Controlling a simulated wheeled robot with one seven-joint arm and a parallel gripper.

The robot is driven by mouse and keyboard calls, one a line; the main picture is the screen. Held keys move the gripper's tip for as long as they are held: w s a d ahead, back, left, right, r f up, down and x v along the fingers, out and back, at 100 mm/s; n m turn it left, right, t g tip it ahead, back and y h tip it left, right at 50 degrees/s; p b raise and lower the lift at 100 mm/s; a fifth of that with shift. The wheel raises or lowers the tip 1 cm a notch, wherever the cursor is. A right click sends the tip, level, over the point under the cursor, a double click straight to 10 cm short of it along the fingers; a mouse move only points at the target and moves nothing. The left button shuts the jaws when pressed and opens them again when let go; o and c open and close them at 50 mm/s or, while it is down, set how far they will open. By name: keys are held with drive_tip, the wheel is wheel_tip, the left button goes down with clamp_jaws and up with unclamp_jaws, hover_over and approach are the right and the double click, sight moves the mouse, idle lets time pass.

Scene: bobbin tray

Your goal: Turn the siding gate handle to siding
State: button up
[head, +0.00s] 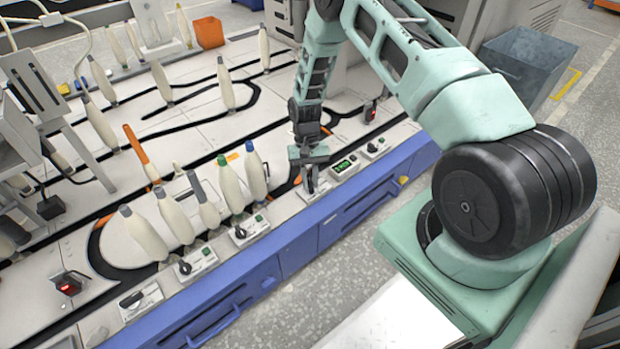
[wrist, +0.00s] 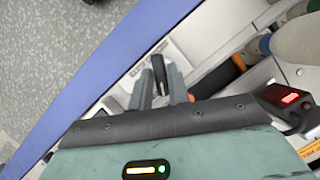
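The siding gate handle is a dark lever (wrist: 158,66) on a pale labelled plate (wrist: 138,66), seen in the wrist view. In the head view the plate (head: 312,194) lies on the bench's front edge, under my gripper. My gripper (wrist: 160,72) points down at the handle, one finger on each side of it. The fingers are close together with the lever between them. I cannot tell whether they press on it. In the head view my gripper (head: 311,176) hides most of the lever. Which way the lever is set is hard to read.
A plate with a green display (head: 344,166) and another knob plate (head: 374,148) lie to the right. More knob plates (head: 250,231) lie to the left. Several bobbins (head: 231,186) stand close on the left. A red-lit box (wrist: 290,98) is near my gripper in the wrist view.

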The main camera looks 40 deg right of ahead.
drive_tip(key=shift+o, duration=1)
drive_tip(key=p+v, duration=0.4)
drive_tip(key=v, duration=1.3)
drive_tip(key=shift+r, duration=0.2)
drive_tip(key=shift+w, duration=0.1)
